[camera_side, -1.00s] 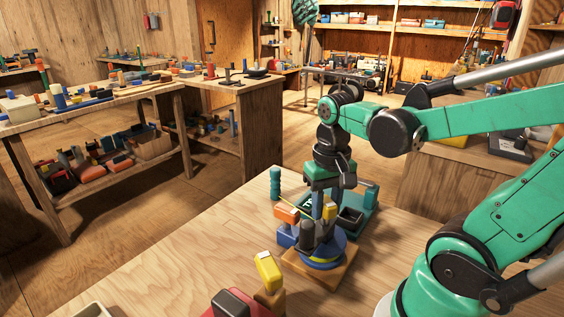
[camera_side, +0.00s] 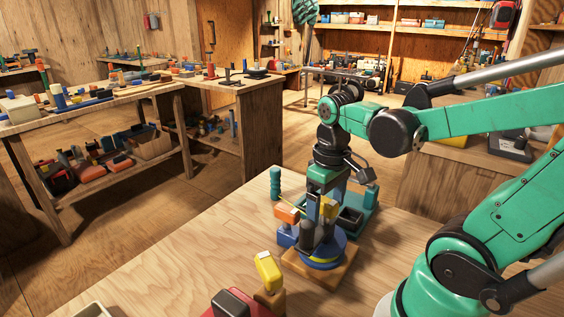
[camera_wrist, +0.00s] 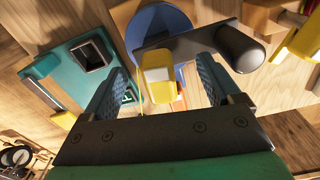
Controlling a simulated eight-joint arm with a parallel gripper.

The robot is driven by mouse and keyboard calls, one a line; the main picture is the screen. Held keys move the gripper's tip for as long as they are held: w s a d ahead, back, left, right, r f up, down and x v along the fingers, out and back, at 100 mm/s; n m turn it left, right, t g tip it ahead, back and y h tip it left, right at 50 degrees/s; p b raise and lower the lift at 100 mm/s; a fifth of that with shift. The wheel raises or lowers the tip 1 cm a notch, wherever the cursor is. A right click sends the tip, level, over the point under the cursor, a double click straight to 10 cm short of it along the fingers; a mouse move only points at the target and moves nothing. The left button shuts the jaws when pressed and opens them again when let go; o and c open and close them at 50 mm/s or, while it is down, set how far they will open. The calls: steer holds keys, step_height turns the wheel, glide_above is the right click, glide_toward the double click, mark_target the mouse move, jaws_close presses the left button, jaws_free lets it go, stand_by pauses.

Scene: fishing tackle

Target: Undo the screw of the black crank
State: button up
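The black crank (camera_side: 308,236) sits on the blue round reel (camera_side: 326,258) on a wooden block. In the wrist view the crank (camera_wrist: 208,40) runs across the blue disc and ends in a rounded knob at the right. The screw seems to be the yellow blocky head (camera_wrist: 158,75) at the crank's left end; it also shows in the side view (camera_side: 329,208). My gripper (camera_wrist: 163,68) is open, with its blue ribbed fingers on either side of the yellow head and a gap visible on both sides. In the side view my gripper (camera_side: 325,198) points down over the reel.
A teal tray (camera_side: 372,197) with a dark square cup (camera_wrist: 91,54) stands close beside the reel. An orange and blue piece (camera_side: 287,216) and a teal post (camera_side: 275,183) are near. A yellow-topped piece (camera_side: 268,270) stands in front. The table's left part is clear.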

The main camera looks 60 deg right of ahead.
steer(key=shift+r, duration=3.5)
steer(key=shift+c, duration=0.2)
steer(key=shift+r, duration=0.2)
steer(key=shift+c, duration=1.4)
step_height(320, 180, up, 2)
steer(key=shift+r, duration=0.1)
steer(key=shift+f, duration=4.8)
